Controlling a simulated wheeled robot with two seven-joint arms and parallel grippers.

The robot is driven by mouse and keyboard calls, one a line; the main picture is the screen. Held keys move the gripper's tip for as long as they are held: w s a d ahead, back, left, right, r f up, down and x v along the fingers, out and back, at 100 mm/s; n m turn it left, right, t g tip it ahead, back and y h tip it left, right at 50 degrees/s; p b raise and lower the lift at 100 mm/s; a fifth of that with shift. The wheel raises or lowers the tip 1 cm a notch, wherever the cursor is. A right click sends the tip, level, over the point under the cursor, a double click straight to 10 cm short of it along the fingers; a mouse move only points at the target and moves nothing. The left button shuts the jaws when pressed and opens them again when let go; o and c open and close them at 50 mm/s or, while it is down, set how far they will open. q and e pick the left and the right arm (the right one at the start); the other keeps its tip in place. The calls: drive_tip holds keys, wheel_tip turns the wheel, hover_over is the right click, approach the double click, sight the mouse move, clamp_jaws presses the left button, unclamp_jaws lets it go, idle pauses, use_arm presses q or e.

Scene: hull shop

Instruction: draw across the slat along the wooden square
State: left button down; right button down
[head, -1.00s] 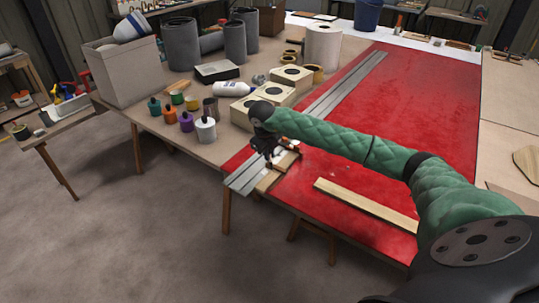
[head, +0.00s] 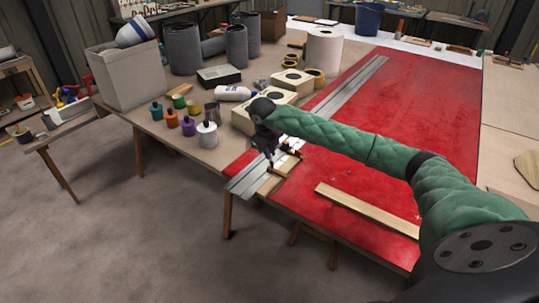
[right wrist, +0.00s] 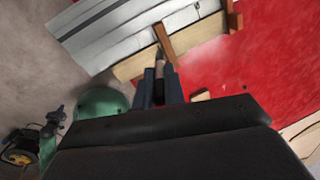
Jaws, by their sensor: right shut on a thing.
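A pale wooden slat (right wrist: 197,38) lies beside the grey metal strips at the near left corner of the red table top. It shows small in the head view (head: 269,187). A brown wooden bar (right wrist: 165,42), apparently part of the wooden square, crosses the slat in the right wrist view. Another brown piece (right wrist: 232,16) sits at the slat's far end. My right gripper (right wrist: 159,80) is shut on a slim, dark-tipped marking tool (right wrist: 158,67). The tip appears close beside the crossing bar; I cannot tell whether it touches the slat. My left gripper is not in view.
Long grey metal strips (head: 345,88) run along the red surface (head: 420,110). Another pale board (head: 366,210) lies near the front edge. The red middle is clear.

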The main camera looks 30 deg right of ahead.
drive_tip(key=shift+w+d+r+p+v, duration=0.1)
drive_tip(key=shift+d+p+v, duration=0.3)
drive_tip(key=shift+v, duration=1.25)
drive_tip(key=shift+w+d+r+p+v, duration=0.2)
drive_tip(key=shift+p+v, duration=0.35)
drive_tip(key=shift+v, duration=1.1)
drive_tip(key=shift+w+d+f+p+v, duration=0.1)
drive_tip(key=shift+d+p+v, duration=0.3)
drive_tip(key=shift+v, duration=1.25)
drive_tip(key=shift+a+f, duration=0.1)
drive_tip(key=shift+a, duration=0.05)
